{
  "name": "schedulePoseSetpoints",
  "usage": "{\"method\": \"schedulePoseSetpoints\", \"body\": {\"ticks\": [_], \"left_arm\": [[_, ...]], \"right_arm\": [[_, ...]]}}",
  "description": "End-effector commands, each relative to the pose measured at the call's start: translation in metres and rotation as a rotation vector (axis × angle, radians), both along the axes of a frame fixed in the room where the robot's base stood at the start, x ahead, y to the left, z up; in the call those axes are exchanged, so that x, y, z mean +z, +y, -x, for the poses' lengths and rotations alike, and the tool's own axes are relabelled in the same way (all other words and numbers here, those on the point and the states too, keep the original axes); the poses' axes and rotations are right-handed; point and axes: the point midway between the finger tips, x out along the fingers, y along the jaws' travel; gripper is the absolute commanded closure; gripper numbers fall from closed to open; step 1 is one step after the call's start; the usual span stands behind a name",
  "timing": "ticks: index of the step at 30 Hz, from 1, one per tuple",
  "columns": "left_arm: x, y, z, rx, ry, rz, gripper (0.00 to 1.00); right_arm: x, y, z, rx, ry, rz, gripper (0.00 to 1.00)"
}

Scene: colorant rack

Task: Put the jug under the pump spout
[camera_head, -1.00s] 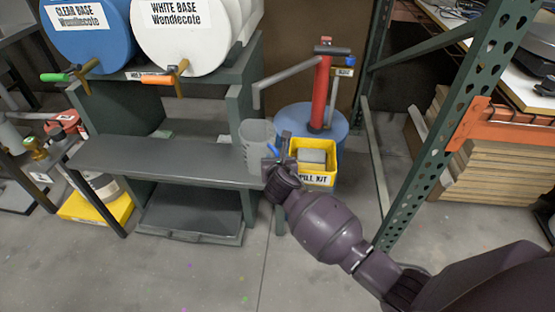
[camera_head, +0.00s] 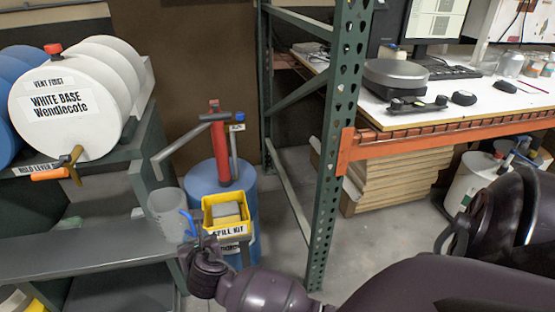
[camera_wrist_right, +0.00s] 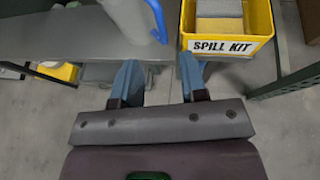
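The jug (camera_head: 165,212) is a translucent grey vessel standing upright on the dark bench in the head view. Part of its body (camera_wrist_right: 128,18) and its blue handle (camera_wrist_right: 156,20) show at the top of the right wrist view. The pump (camera_head: 217,148) is red and stands on a blue drum; its grey spout (camera_head: 180,140) slants left and down, above the jug in the picture. My right gripper (camera_head: 190,232) is just right of the jug. In the wrist view its blue fingers (camera_wrist_right: 160,78) are apart with nothing between them. My left gripper is not in view.
A yellow spill kit bin (camera_head: 238,228) is close to the right of my gripper, in front of the blue drum (camera_head: 250,190). A green rack post (camera_head: 338,140) stands further right. The bench (camera_head: 85,255) left of the jug is clear.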

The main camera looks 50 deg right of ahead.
Motion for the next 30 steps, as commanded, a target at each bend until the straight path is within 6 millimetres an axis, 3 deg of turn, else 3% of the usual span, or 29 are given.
{"method": "schedulePoseSetpoints", "body": {"ticks": [5,12,16,23,30], "left_arm": [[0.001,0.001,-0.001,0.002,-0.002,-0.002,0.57],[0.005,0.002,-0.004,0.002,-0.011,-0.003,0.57],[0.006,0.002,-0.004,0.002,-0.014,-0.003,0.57],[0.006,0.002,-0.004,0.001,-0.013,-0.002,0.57],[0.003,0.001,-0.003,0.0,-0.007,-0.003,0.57]], "right_arm": [[-0.021,-0.003,0.026,-0.045,-0.013,-0.178,0.6],[-0.065,-0.01,0.107,-0.261,-0.074,-0.77,0.6],[-0.08,-0.013,0.153,-0.427,-0.114,-1.103,0.6],[-0.089,-0.019,0.234,-0.784,-0.208,-1.662,0.6],[-0.078,-0.026,0.304,-1.177,-0.346,-2.155,0.6]]}}
